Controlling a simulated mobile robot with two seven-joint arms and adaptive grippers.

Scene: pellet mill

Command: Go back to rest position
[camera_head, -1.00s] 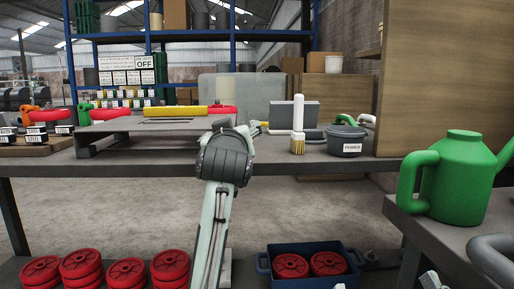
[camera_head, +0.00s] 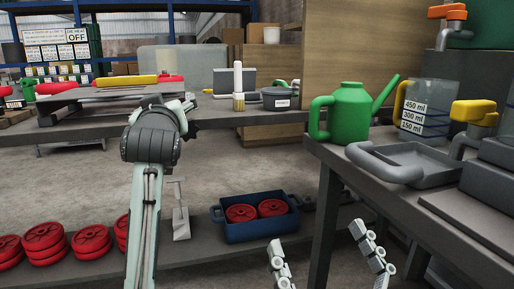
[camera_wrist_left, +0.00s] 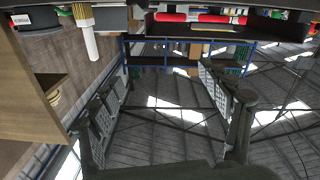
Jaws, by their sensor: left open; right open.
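My left arm (camera_head: 148,190) rises in front of the back bench in the head view, and its gripper is mostly hidden behind the arm. In the left wrist view my left gripper (camera_wrist_left: 160,82) shows two dark fingers spread wide apart with nothing between them. My right gripper (camera_head: 315,240) shows at the bottom of the head view, its two pale fingers pointing up and apart, empty.
The back bench (camera_head: 220,122) carries a grey platform (camera_head: 105,98), a brush (camera_head: 238,100) and a dark pot (camera_head: 280,100). A green watering can (camera_head: 350,115), a measuring jug (camera_head: 428,105) and a grey tray (camera_head: 425,165) stand on the right table. Red discs (camera_head: 92,240) lie on the low shelf.

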